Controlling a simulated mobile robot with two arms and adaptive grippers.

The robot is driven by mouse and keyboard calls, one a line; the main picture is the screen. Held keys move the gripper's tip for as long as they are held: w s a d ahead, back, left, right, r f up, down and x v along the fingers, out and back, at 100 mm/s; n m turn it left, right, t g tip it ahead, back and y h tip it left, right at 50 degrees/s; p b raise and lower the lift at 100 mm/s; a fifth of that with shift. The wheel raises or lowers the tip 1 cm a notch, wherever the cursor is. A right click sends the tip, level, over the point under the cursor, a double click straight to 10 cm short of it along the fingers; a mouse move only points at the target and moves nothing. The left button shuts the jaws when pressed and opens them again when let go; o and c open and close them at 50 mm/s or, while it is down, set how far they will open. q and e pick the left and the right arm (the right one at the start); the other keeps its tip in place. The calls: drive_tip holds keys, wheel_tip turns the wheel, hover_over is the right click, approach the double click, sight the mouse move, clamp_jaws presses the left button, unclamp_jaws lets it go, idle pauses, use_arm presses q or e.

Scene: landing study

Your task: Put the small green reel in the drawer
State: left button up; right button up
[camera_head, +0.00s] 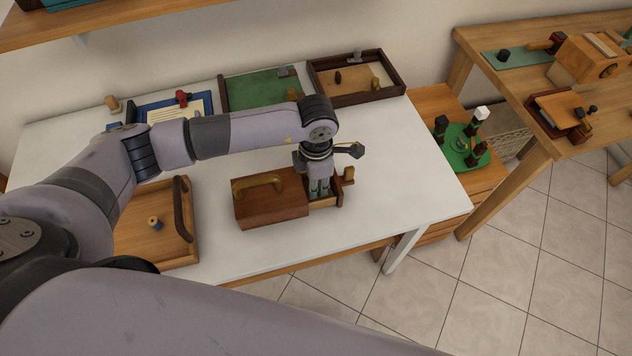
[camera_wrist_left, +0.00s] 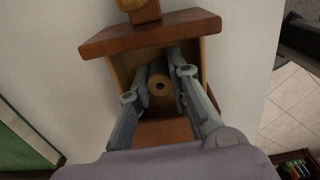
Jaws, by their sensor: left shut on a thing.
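A reddish-brown wooden box (camera_head: 268,205) with a brass handle stands on the white table. Its small drawer (camera_head: 325,203) is pulled out to the right, and the drawer front with its knob shows in the left wrist view (camera_wrist_left: 150,38). My left gripper (camera_head: 319,194) points down into the open drawer. In the left wrist view its fingers (camera_wrist_left: 160,84) are shut on a small reel (camera_wrist_left: 161,86), seen end-on as pale wood with a dark hole. No green shows on this reel from here. The reel is within the drawer walls; whether it touches the floor cannot be told.
A wooden tray (camera_head: 183,250) with a dark handle holds another small reel (camera_head: 154,223) at left. A green tray (camera_head: 262,90) and a dark-framed tray (camera_head: 399,82) stand at the back. The table is clear right of the drawer.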

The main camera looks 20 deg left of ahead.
use_arm(q)
drive_tip(key=o, duration=0.8)
drive_tip(key=shift+r, duration=0.25)
drive_tip(key=shift+r+p, duration=0.75)
drive_tip(key=shift+r, duration=0.6)
drive_tip(key=shift+r+p, duration=1.85)
drive_tip(key=shift+r, duration=1.15)
drive_tip(key=shift+f, duration=0.1)
